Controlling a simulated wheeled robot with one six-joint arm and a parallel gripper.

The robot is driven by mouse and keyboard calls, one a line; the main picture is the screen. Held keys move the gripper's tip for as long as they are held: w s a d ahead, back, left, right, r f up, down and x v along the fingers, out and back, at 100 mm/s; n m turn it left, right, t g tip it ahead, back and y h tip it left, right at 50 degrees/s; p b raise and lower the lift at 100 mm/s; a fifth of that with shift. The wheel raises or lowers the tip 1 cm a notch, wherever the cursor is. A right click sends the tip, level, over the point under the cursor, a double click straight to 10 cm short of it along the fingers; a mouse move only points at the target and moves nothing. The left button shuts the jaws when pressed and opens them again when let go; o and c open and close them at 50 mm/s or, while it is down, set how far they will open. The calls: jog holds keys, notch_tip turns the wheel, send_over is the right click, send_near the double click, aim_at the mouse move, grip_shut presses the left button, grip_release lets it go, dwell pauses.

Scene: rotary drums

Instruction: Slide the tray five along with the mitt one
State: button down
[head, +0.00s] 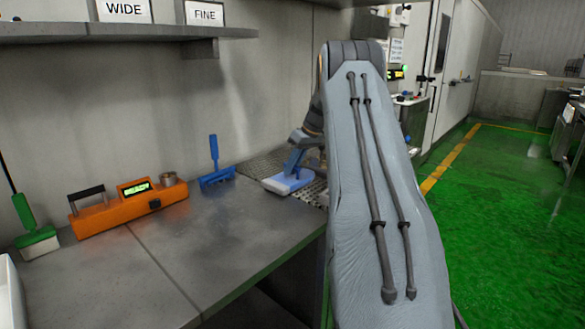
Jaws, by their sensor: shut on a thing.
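A blue and white block-headed tool (288,182) sits at the right end of the grey bench, by a perforated grey surface. Its blue handle rises into my gripper (297,150), which is shut on it. The tool's head looks low, at or close to the surface; I cannot tell whether it touches. My arm hides part of the area to its right. A white tray-like edge (10,295) shows at the lower left, mostly cut off by the frame. I cannot make out any number on it, or anything that is clearly a mitt.
On the bench (190,260) stand an orange device (130,210) reading READY, a blue upright-handled tool (215,170) and a green-handled brush (35,230). A shelf (110,32) with WIDE and FINE signs hangs above. The bench front is clear. Green floor lies right.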

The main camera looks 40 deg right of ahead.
jog(key=shift+r, duration=0.1)
notch_tip(320, 180, up, 7)
jog(key=a+p, duration=0.3)
jog(key=p, duration=0.1)
jog(key=shift+s, duration=0.35)
dwell(0.6)
jog(key=shift+d, duration=0.15)
